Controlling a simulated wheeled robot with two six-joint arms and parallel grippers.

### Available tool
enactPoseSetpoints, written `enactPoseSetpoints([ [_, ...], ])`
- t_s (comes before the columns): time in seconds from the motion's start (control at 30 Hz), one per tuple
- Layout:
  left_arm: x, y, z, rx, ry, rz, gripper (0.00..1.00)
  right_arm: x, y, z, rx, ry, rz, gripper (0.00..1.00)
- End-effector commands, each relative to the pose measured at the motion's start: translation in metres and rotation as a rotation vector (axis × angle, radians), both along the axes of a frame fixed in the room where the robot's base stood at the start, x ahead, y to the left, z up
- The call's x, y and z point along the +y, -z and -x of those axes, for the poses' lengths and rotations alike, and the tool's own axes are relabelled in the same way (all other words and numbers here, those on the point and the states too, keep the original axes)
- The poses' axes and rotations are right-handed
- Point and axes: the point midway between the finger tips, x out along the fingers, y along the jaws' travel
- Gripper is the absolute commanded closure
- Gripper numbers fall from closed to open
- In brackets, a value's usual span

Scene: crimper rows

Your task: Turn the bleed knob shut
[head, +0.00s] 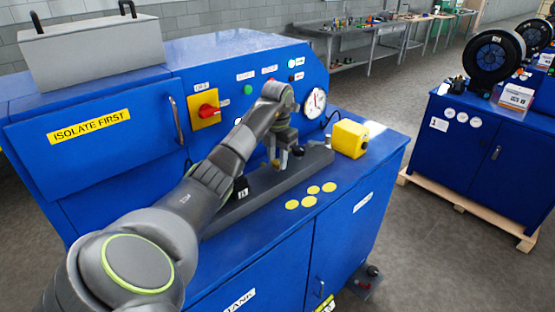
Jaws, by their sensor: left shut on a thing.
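My left gripper (284,157) points down at the far part of a dark grey bar-shaped block (262,191) on the blue machine's top. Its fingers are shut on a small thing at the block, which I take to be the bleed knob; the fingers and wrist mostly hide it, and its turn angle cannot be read. A small brass-coloured piece (298,151) shows right beside the fingers. My right gripper is not in view.
A yellow box (350,138) stands just right of the block. Several yellow discs (311,190) lie on the blue top in front. Behind are a red rotary switch (208,111), a round gauge (315,102) and buttons. A blue cabinet (470,142) stands at right, across open floor.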

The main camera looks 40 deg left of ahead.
Motion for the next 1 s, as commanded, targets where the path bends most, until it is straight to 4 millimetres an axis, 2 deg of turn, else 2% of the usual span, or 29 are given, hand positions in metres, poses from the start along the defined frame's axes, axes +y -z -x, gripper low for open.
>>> enactPoseSetpoints([
  [0.33, -0.0005, 0.0022, 0.0011, 0.006, -0.126, 0.002, 0.93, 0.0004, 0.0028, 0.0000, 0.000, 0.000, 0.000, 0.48],
  [0.83, -0.0007, 0.0026, 0.0013, 0.007, -0.145, 0.002, 0.93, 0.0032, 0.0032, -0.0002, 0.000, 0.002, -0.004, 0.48],
  [0.87, -0.0007, 0.0026, 0.0013, 0.007, -0.145, 0.002, 0.69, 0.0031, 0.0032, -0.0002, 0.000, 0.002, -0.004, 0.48],
  [1.0, -0.0006, 0.0021, 0.0009, 0.005, -0.144, 0.002, 0.51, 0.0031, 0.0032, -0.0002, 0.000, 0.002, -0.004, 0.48],
])
